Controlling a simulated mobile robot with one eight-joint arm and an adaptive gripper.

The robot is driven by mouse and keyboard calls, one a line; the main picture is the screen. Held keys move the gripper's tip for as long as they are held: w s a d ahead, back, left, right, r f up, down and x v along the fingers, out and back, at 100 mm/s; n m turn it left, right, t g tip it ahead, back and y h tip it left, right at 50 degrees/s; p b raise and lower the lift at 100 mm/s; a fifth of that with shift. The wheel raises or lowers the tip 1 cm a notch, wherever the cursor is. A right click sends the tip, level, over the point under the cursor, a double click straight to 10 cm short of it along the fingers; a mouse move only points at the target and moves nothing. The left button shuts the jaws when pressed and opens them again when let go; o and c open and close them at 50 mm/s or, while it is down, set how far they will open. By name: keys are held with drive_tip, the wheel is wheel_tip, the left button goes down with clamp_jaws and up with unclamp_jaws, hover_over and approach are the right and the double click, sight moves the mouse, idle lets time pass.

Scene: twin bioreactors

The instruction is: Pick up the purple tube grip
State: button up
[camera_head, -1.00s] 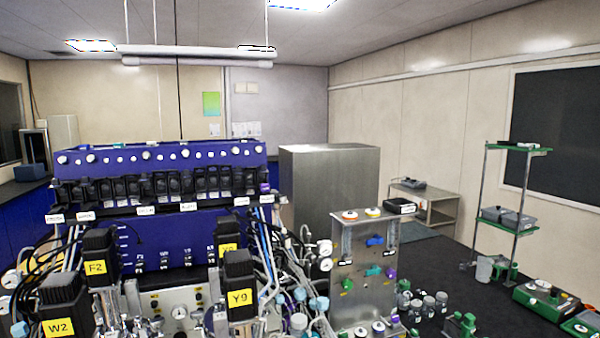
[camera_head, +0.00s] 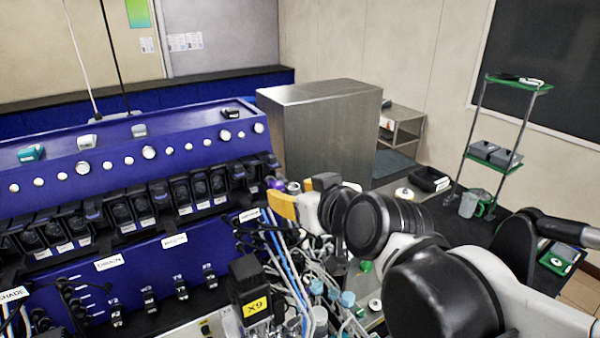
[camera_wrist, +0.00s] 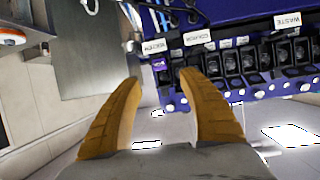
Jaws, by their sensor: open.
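A small purple piece (camera_head: 271,183), which looks like the purple tube grip, sits at the right end of the row of black units on the blue bioreactor. In the wrist view the purple grip (camera_wrist: 159,63) shows between and beyond my fingertips, beside a white label. My gripper (camera_head: 282,203) has yellow-orange fingers and is close to the grip in the head view. In the wrist view my gripper (camera_wrist: 159,76) is open, with nothing between its fingers. The exact distance to the grip cannot be told.
The blue bioreactor (camera_head: 110,158) with its row of black units fills the left. Blue and white tubes (camera_head: 283,255) hang below my gripper. A steel cabinet (camera_head: 320,125) stands behind. A green shelf rack (camera_head: 480,140) is at the right.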

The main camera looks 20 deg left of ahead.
sight(279, 186)
drive_tip(key=p+x, duration=0.1)
drive_tip(key=x, duration=0.7)
drive_tip(key=shift+w+a+r, duration=0.1)
drive_tip(key=shift+w+r, duration=0.05)
drive_tip(key=shift+w, duration=0.05)
drive_tip(key=shift+s, duration=0.15)
clamp_jaws()
